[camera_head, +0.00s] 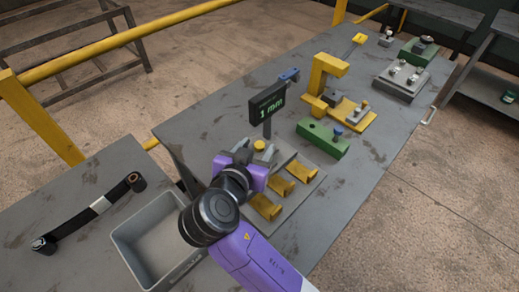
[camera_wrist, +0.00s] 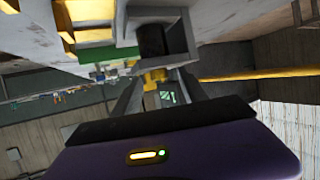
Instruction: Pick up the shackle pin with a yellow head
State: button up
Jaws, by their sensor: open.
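A round yellow head (camera_head: 260,145), apparently that of the shackle pin, shows beside my gripper (camera_head: 252,152) in the head view. Its shank is hidden. My purple-bodied gripper is open, with its grey fingers near the yellow head at the rear of a grey plate, below the display sign. I cannot tell whether they touch the pin. In the wrist view, my gripper (camera_wrist: 160,90) has its two dark fingers apart. A yellow patch (camera_wrist: 154,76) shows between them; I cannot tell if it is the pin.
Yellow channels (camera_head: 283,186) lie on the plate. A grey bin (camera_head: 128,238) is at front left.

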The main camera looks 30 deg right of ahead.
grip_shut()
jog(key=shift+r, duration=0.2)
notch_tip(320, 180, up, 20)
jog(key=shift+f, duration=0.15)
dwell(0.6)
